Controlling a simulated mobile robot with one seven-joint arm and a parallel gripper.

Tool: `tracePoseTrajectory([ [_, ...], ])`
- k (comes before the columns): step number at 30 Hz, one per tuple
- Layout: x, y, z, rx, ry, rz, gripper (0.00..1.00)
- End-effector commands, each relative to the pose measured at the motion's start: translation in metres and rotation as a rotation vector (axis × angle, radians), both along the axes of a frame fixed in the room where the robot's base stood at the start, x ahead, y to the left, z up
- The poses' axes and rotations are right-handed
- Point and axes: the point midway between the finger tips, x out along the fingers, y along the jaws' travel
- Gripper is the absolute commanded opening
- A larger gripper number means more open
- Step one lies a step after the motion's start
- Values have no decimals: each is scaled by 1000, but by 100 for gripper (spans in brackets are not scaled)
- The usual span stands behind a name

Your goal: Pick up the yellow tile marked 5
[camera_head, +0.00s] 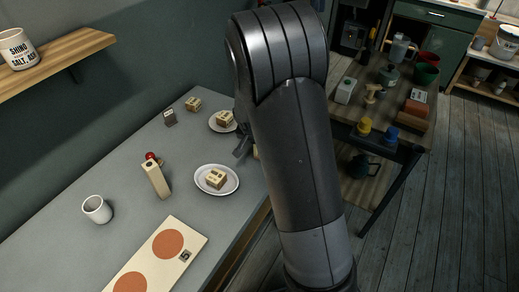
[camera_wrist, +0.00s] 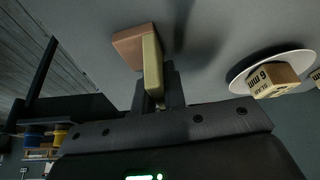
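In the wrist view a narrow pale-yellow piece (camera_wrist: 152,65) lies between the two dark fingers of my gripper (camera_wrist: 156,92). Its face is edge-on, so I cannot read a 5 on it. A brownish-pink block (camera_wrist: 130,45) is right beside its far end. The fingers straddle the yellow piece closely; whether they press on it I cannot tell. In the head view my gripper (camera_head: 243,146) is mostly hidden behind my arm, at the table's right edge. A small dark square marked 5 (camera_head: 186,255) shows on the cream board (camera_head: 190,232); it does not look yellow.
A white plate (camera_head: 232,186) with a marked cube (camera_head: 216,178) stands near my gripper, and another plate (camera_head: 213,128) lies behind it. A wooden side table (camera_head: 395,138) is at right.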

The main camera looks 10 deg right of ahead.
Motion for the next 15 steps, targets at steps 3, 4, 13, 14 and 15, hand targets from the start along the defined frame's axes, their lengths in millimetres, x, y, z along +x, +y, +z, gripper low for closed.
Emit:
tracePoseTrajectory([
  [3, 0, 0, 0, 0, 0, 0, 0],
  [4, 0, 0, 0, 0, 0, 0, 0],
  [13, 0, 0, 0, 0, 0, 0, 0],
  [14, 0, 0, 0, 0, 0, 0, 0],
  [15, 0, 0, 1, -1, -1, 0, 0],
])
